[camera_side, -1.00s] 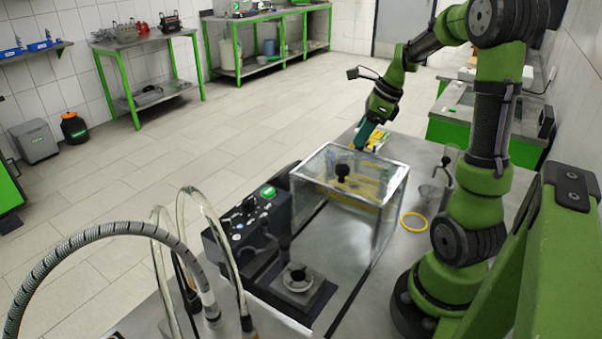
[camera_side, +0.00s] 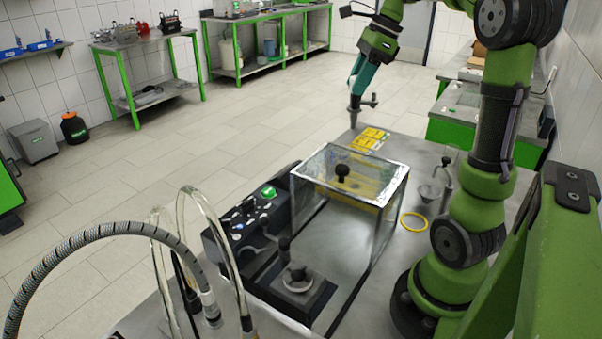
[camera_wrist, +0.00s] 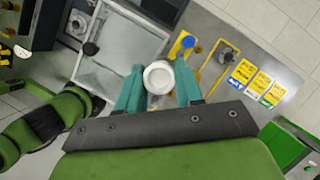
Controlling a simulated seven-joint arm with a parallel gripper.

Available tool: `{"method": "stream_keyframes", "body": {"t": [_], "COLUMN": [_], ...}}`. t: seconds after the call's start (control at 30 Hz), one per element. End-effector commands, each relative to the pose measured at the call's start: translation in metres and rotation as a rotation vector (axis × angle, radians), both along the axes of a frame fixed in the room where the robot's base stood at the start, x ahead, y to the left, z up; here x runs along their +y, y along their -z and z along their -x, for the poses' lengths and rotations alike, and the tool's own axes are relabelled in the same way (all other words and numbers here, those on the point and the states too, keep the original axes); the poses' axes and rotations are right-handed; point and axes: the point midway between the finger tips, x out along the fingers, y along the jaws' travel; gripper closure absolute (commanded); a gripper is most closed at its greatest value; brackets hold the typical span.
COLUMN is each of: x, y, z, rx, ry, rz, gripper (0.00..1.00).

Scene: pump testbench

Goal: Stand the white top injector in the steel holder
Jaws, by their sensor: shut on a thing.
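My gripper (camera_side: 358,85) is raised above the far end of the bench, its teal fingers pointing down. A small steel stand with a funnel-like cup (camera_side: 430,192) is right of the glass box and seems to be the holder. The held injector is apart from it, farther back.
The glass box (camera_side: 388,185) with a black knob stands mid-bench, between the gripper and the control panel (camera_side: 240,223). Yellow cards (camera_side: 370,138) lie at the far end. A yellow ring (camera_side: 414,222) lies right of the box. The air around the injector is clear.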

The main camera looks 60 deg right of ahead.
Motion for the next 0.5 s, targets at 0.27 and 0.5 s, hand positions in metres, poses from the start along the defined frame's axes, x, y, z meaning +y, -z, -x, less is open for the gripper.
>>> {"method": "stream_keyframes", "body": {"t": [0.27,0.5], "x": [0.056,0.109], "y": [0.005,0.008], "z": [-0.016,-0.02], "rx": [0.002,0.001], "ry": [-0.589,-1.206], "rz": [-0.003,-0.002], "gripper": [1.0,1.0]}}
